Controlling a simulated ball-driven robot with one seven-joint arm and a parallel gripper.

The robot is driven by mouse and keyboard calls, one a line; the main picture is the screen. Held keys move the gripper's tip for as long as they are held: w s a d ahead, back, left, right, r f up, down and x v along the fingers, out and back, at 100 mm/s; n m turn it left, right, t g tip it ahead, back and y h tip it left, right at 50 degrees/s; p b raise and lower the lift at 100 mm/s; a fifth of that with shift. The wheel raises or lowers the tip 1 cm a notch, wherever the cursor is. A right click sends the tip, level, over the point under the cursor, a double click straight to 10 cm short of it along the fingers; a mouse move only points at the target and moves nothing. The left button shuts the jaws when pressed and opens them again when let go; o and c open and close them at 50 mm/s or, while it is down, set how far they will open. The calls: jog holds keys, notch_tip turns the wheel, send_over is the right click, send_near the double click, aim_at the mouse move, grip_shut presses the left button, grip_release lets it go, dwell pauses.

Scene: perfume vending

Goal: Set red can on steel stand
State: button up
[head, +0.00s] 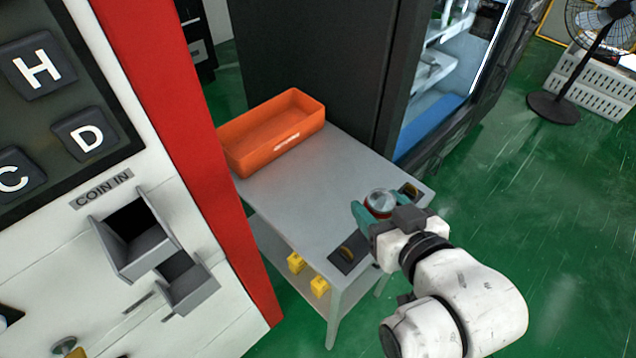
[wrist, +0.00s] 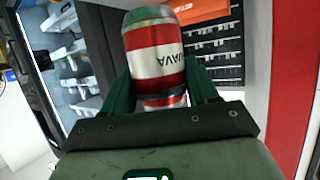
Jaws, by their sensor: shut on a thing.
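The red can (head: 380,203) shows its silver top at the near right end of the steel stand (head: 300,195), a grey table with a lower shelf. My gripper (head: 379,213) is shut on the can, with teal fingers on either side. In the wrist view the can (wrist: 157,62) is red with a white band and the letters "JAVA", between the two green fingers. The can's far side is hidden. I cannot tell whether its base touches the stand top.
An orange bin (head: 275,130) sits at the stand's back left. Dark patches lie on the stand beside the can (head: 348,252). A red and white machine (head: 150,215) rises at left, and a dark cabinet (head: 310,60) stands behind. The stand's middle is clear.

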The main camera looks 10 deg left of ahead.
jog(key=shift+y, duration=0.3)
jog(key=w+a+f, duration=0.6)
jog(key=a, duration=0.1)
jog(key=w+a+f, duration=0.3)
jog(key=shift+w+a+f, duration=0.15)
jog(key=shift+a, duration=0.1)
jog(key=shift+f, duration=1.6)
jog(key=shift+f, duration=0.15)
jog(key=o, duration=1.2)
jog(key=shift+c, duration=0.2)
